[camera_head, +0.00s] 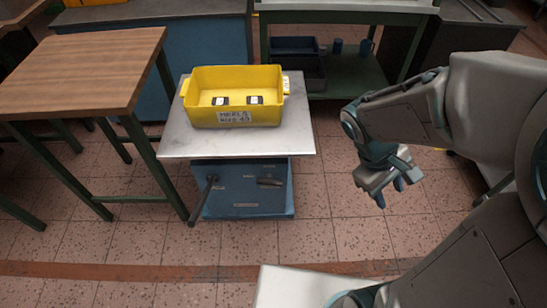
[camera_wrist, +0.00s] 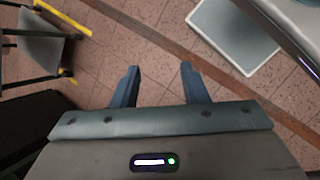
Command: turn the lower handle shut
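A blue cabinet (camera_head: 244,204) with a grey metal top stands left of centre in the head view. On its front face, a dark lever (camera_head: 202,202) at the left slants down and outward to a dark knob. A second, short black handle (camera_head: 270,182) sits to the right and lies nearly level. I cannot tell for certain which of these is the lower handle. My gripper (camera_head: 391,186) is in the air to the right of the cabinet, well apart from both handles. In the wrist view, my gripper (camera_wrist: 160,68) is open with nothing between its fingers; neither handle can be made out there.
A yellow bin (camera_head: 204,102) with a label stands on the cabinet's grey top (camera_head: 180,142). A wooden table (camera_head: 85,70) with green legs stands close at the left. A green shelf (camera_head: 345,75) is behind. The tiled floor before the cabinet is clear.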

